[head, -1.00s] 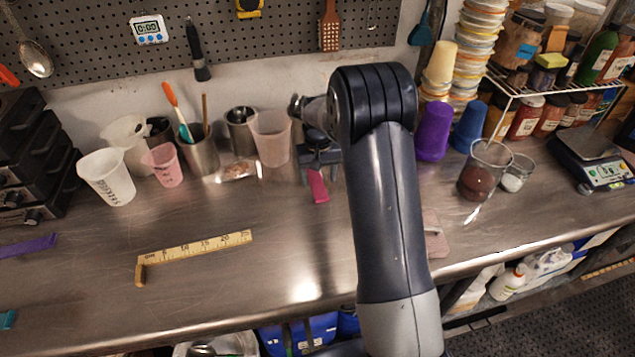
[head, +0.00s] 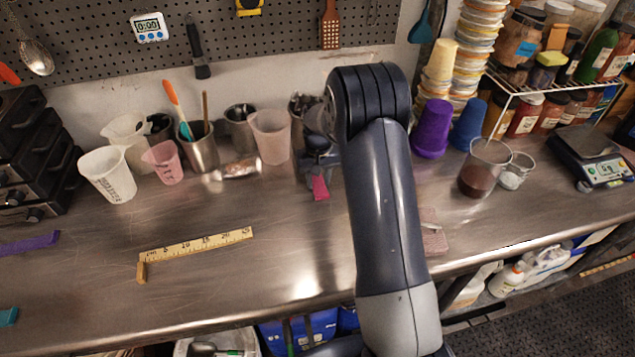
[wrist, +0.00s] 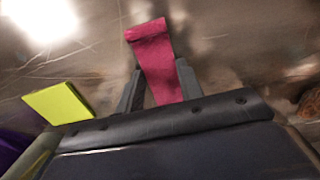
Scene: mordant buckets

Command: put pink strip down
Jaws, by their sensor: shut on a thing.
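The pink strip (wrist: 158,65) is between the two fingers of my gripper (wrist: 160,85) in the wrist view, and its free end sticks out beyond the fingertips. My gripper is shut on it. In the head view the strip (head: 320,187) shows as a small pink piece below my gripper (head: 320,165), left of my arm and over the back part of the steel bench (head: 215,285). I cannot tell whether the strip touches the bench. My arm hides part of the bench behind it.
A clear cup (head: 270,137) and metal cups stand left of my gripper. A purple cup (head: 432,128) stands right of my arm. A yellow ruler (head: 195,245) lies at front left. A yellow-green piece (wrist: 58,102) shows in the wrist view. The bench's middle is bare.

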